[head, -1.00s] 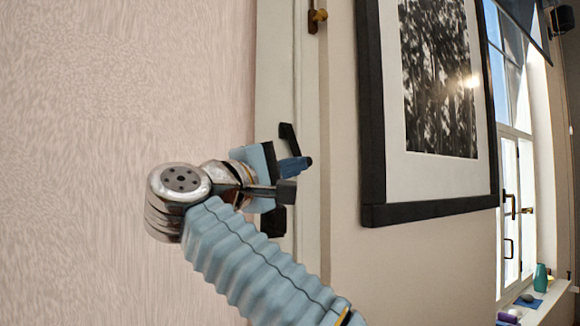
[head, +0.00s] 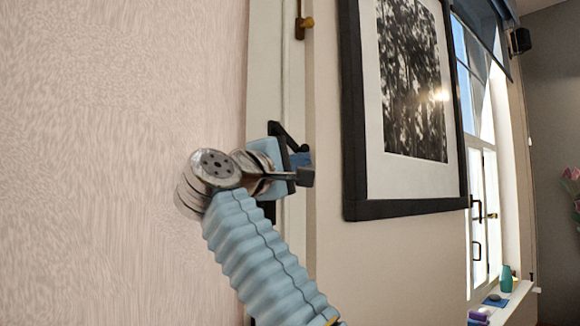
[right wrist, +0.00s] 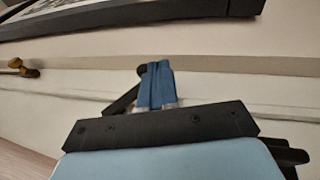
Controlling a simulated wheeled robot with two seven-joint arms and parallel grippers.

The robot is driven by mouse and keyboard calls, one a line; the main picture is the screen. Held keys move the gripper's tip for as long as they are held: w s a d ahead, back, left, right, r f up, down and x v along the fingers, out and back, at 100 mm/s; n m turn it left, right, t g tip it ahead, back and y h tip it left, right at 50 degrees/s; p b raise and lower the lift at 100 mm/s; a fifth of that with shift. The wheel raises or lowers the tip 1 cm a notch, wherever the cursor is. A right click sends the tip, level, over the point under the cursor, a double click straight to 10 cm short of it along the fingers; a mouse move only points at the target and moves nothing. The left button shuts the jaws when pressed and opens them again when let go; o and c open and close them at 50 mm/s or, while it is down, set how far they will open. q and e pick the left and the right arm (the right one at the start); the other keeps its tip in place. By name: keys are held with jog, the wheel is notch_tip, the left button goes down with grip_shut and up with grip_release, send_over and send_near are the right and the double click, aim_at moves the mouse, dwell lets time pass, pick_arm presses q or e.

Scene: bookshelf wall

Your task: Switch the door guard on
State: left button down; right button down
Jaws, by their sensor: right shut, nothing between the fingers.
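My right gripper (head: 302,159) is at the pale door frame (head: 265,45), with its blue fingers closed together; in the right wrist view they point at the pale panel (right wrist: 156,78). A thin black angled bar (head: 290,136) shows beside the fingers, and also in the right wrist view (right wrist: 124,100); its rounded end is close to the fingertips. I cannot tell whether it touches them, or whether it is the door guard. A small brass fitting (head: 304,24) sits higher on the frame and also shows in the right wrist view (right wrist: 18,68). My left gripper is out of view.
A large black-framed picture (head: 352,140) hangs just right of the door frame. A patterned pale wall surface (head: 110,150) fills the left. Farther right are a tall window (head: 478,200) and a sill (head: 515,300) with a small teal bottle (head: 506,279).

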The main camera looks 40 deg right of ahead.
jog(key=shift+d+r, duration=0.3)
jog(key=shift+d, duration=0.35)
dwell(0.4)
jog(key=b+v, duration=0.3)
jog(key=v, duration=1)
jog(key=shift+a, duration=0.4)
